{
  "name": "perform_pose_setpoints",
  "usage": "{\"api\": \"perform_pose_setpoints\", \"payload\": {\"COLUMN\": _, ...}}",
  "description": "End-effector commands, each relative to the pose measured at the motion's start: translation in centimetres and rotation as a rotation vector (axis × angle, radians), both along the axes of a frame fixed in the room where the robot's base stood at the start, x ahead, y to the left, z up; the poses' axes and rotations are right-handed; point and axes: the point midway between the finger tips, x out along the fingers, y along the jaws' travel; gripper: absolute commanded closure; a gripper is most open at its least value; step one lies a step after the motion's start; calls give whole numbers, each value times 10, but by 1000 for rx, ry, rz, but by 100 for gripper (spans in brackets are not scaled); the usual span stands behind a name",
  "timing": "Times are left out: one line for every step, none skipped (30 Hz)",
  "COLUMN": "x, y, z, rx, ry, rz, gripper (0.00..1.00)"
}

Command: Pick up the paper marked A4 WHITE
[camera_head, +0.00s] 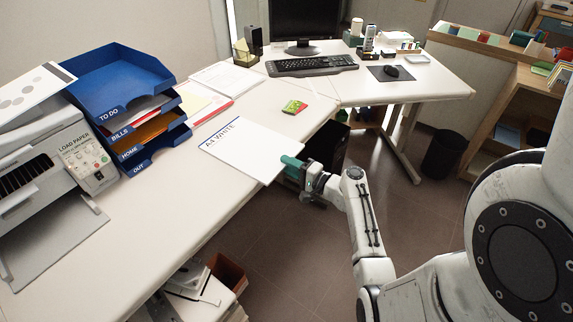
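The paper marked A4 WHITE (243,150) lies on the white desk, with its lower right corner reaching past the desk's front edge. My gripper (287,166) is at that corner, its teal fingers touching or overlapping the paper's edge. The view is too small and the fingers too much overlapped to tell whether they are closed on the paper.
A printer (60,170) and a blue tray stack (120,75) with labelled levels stand at the left. A small green and red packet (294,107) lies behind the paper. A keyboard (311,65) and monitor are at the back. The desk's front left is clear.

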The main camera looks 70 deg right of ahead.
Motion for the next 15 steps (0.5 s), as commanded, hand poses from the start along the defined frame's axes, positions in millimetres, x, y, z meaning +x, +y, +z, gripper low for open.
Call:
{"api": "perform_pose_setpoints", "payload": {"x": 0, "y": 0, "z": 0, "rx": 0, "ry": 0, "rz": 0, "gripper": 72}}
{"api": "perform_pose_setpoints", "payload": {"x": 0, "y": 0, "z": 0, "rx": 0, "ry": 0, "rz": 0, "gripper": 72}}
{"api": "perform_pose_setpoints", "payload": {"x": 0, "y": 0, "z": 0, "rx": 0, "ry": 0, "rz": 0, "gripper": 72}}
{"api": "perform_pose_setpoints", "payload": {"x": 0, "y": 0, "z": 0, "rx": 0, "ry": 0, "rz": 0, "gripper": 74}}
{"api": "perform_pose_setpoints", "payload": {"x": 0, "y": 0, "z": 0, "rx": 0, "ry": 0, "rz": 0, "gripper": 75}}
{"api": "perform_pose_setpoints", "payload": {"x": 0, "y": 0, "z": 0, "rx": 0, "ry": 0, "rz": 0, "gripper": 77}}
{"api": "perform_pose_setpoints", "payload": {"x": 0, "y": 0, "z": 0, "rx": 0, "ry": 0, "rz": 0, "gripper": 79}}
{"api": "perform_pose_setpoints", "payload": {"x": 0, "y": 0, "z": 0, "rx": 0, "ry": 0, "rz": 0, "gripper": 80}}
{"api": "perform_pose_setpoints", "payload": {"x": 0, "y": 0, "z": 0, "rx": 0, "ry": 0, "rz": 0, "gripper": 82}}
{"api": "perform_pose_setpoints", "payload": {"x": 0, "y": 0, "z": 0, "rx": 0, "ry": 0, "rz": 0, "gripper": 83}}
{"api": "perform_pose_setpoints", "payload": {"x": 0, "y": 0, "z": 0, "rx": 0, "ry": 0, "rz": 0, "gripper": 85}}
{"api": "perform_pose_setpoints", "payload": {"x": 0, "y": 0, "z": 0, "rx": 0, "ry": 0, "rz": 0, "gripper": 87}}
{"api": "perform_pose_setpoints", "payload": {"x": 0, "y": 0, "z": 0, "rx": 0, "ry": 0, "rz": 0, "gripper": 88}}
{"api": "perform_pose_setpoints", "payload": {"x": 0, "y": 0, "z": 0, "rx": 0, "ry": 0, "rz": 0, "gripper": 90}}
{"api": "perform_pose_setpoints", "payload": {"x": 0, "y": 0, "z": 0, "rx": 0, "ry": 0, "rz": 0, "gripper": 92}}
